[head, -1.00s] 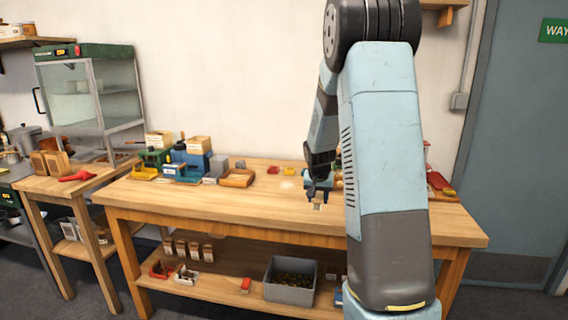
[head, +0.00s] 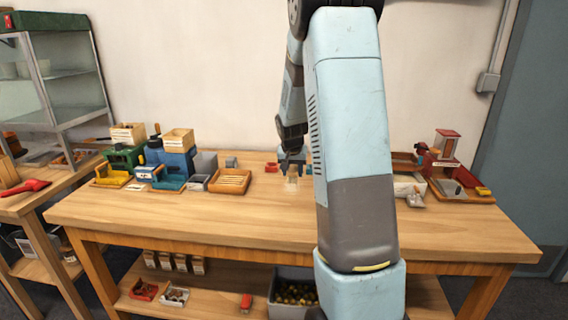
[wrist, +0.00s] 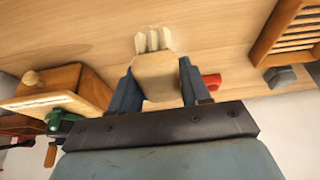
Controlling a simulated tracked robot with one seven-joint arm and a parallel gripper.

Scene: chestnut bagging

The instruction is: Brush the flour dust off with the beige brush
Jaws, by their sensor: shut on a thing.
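My gripper (wrist: 158,84) is shut on the beige brush (wrist: 157,72), one blue finger on each side of its block. In the wrist view the pale bristles point at the wooden bench. A small whitish patch of flour dust (wrist: 168,38) shows right around the bristle tips; I cannot tell whether they touch the wood. In the head view my gripper (head: 291,160) is low over the bench, with the brush (head: 292,171) under it and a pale patch at its foot. My arm hides part of the bench to the right.
The workbench (head: 170,218) is clear in front. A slatted wooden tray (head: 230,181), a small red block (head: 271,167) and a blue machine (head: 172,165) stand to the left. A red-and-wood stand (head: 446,145) and trays are at the right.

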